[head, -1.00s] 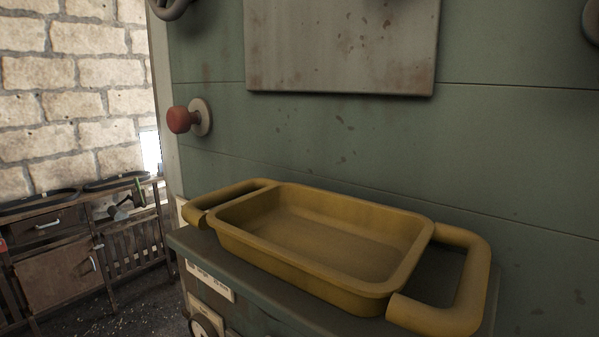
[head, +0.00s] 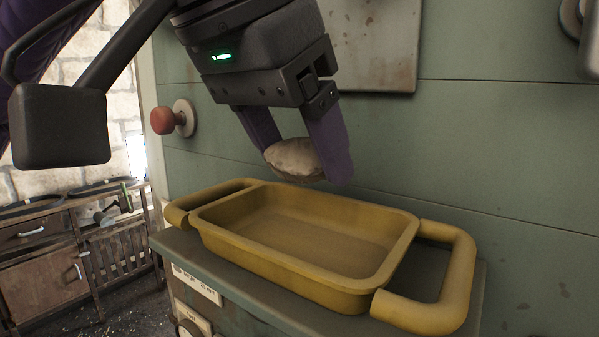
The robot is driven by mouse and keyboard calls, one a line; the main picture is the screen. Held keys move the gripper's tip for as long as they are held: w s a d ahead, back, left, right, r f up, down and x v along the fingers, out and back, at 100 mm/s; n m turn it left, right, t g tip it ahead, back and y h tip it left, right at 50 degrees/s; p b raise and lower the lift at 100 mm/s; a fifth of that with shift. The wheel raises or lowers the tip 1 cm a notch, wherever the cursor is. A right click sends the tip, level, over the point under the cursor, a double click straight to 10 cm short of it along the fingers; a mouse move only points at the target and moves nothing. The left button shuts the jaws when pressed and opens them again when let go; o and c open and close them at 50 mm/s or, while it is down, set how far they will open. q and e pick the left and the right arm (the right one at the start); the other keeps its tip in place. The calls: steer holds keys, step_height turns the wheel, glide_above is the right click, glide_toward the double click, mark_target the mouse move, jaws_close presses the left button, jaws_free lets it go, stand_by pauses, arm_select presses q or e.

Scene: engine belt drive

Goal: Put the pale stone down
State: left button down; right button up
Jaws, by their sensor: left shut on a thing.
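The pale stone (head: 293,158) is a rounded, light grey-beige lump in the upper middle of the head view. My left gripper (head: 297,152) reaches down from above, its two purple fingers shut on the stone's sides. The stone hangs above the back part of a yellow tray (head: 283,268), apart from it. The tray is empty, with raised walls and a loop handle at each end. My right gripper is not in view.
The tray stands on a narrow green-grey ledge (head: 228,272) against a green panelled wall (head: 480,150). A red knob (head: 163,120) sticks out of the wall at left. A wooden workbench (head: 45,270) stands farther back at lower left.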

arm_select(q)
steer(key=shift+w+d+f, duration=0.15)
steer(key=shift+w+f, duration=0.1)
steer(key=shift+f, duration=1.05)
jaws_free()
steer(key=shift+r, duration=0.4)
steer(key=p+v, duration=0.3)
steer(key=v, duration=0.9)
steer(key=shift+r, duration=0.25)
